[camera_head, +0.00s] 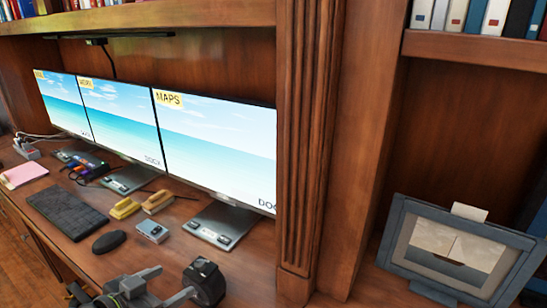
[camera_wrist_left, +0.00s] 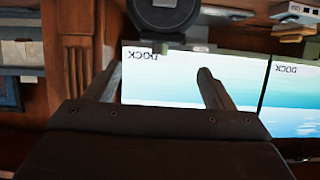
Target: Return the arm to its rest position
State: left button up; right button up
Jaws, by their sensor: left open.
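My left arm (camera_head: 140,287) shows at the bottom edge of the head view, folded low in front of the desk, with a dark round joint at its right end. I cannot make out its fingertips clearly there. In the left wrist view my left gripper (camera_wrist_left: 158,72) has its two fingers well apart with nothing between them. Part of a monitor screen shows beyond the fingers, and the picture there is upside down. My right gripper is in neither view.
Three monitors stand along the desk; the nearest is the MAPS monitor (camera_head: 215,145). A keyboard (camera_head: 66,212), a mouse (camera_head: 109,242), yellow staplers (camera_head: 125,208) and a small grey box (camera_head: 152,231) lie before them. A wooden column (camera_head: 305,140) and a framed picture (camera_head: 455,250) are at right.

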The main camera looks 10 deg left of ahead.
pick_arm(q)
jog(key=s+f+n+g+y, duration=0.5)
jog(key=s+f+g, duration=0.4)
jog(key=s+f, duration=0.9)
notch_tip(320, 180, down, 23)
jog(key=s+a+g+p, duration=0.1)
jog(key=a+p, duration=0.1)
jog(key=a, duration=0.1)
jog(key=s+d+f+g, duration=0.1)
jog(key=s+f, duration=1.2)
jog(key=s, duration=0.2)
jog(key=shift+d+f+m+g+p, duration=0.3)
jog(key=shift+d+f+p, duration=0.05)
jog(key=shift+p, duration=0.1)
